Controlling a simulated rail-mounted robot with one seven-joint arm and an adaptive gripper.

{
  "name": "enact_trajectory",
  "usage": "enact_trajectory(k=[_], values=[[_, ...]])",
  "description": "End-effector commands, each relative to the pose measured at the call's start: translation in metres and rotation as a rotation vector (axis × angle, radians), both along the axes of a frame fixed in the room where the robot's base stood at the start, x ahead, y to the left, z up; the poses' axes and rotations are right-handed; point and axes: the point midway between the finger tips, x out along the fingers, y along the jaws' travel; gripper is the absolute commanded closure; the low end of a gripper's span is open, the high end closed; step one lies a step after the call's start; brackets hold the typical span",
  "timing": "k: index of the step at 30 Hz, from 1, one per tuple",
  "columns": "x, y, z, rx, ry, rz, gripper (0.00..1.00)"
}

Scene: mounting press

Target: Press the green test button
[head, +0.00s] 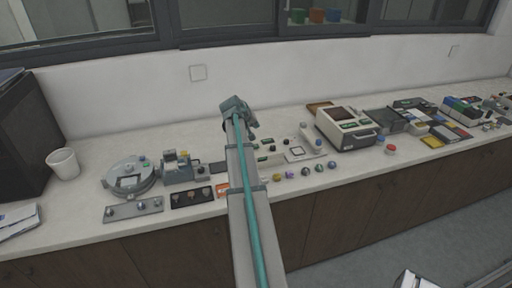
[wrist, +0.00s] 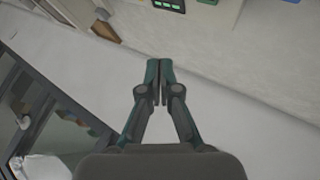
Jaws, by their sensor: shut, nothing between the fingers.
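My gripper (wrist: 159,70) is shut and empty in the wrist view, its two dark fingers together in front of a pale wall or surface. In the head view my wrist is raised over the middle of the worktop, and the fingertips cannot be made out. I cannot tell which green part is the test button. A small green spot (head: 145,158) shows on the round grey device (head: 128,177) at left. A green patch (wrist: 170,5) lies at the top of the wrist view, apart from my fingers.
The pale worktop (head: 85,200) runs along a white wall, below windows. A white cup (head: 63,163) and a black box (head: 27,133) stand at left. Several small knobs line the front edge right of my arm. Coloured boxes (head: 462,108) crowd the far right.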

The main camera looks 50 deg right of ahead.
Motion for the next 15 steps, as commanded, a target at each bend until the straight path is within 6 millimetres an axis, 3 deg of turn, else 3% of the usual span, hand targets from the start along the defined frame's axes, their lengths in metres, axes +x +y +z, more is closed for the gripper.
enact_trajectory(k=[15], values=[[0.0, 0.0, -0.065, 0.001, 0.001, 0.0, 1.0]])
